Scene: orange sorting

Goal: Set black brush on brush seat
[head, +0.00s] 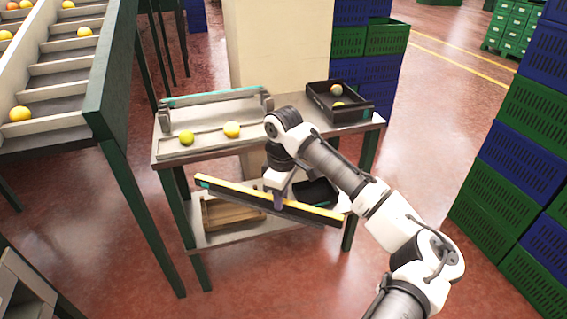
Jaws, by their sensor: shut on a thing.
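The black brush (240,197) is a long bar with a yellow strip along its upper edge and a teal mark at its left end. My gripper (279,196) is shut on it right of its middle. It hangs in front of the table, below the tabletop, sloping down to the right. A long grey rack with a teal strip and raised end brackets (216,106) stands at the back left of the tabletop. It may be the brush seat; I cannot tell for sure. My wrist hides part of the tabletop's front edge.
A sorting chute (70,72) stands left, stacked crates (520,150) right. Floor between is clear.

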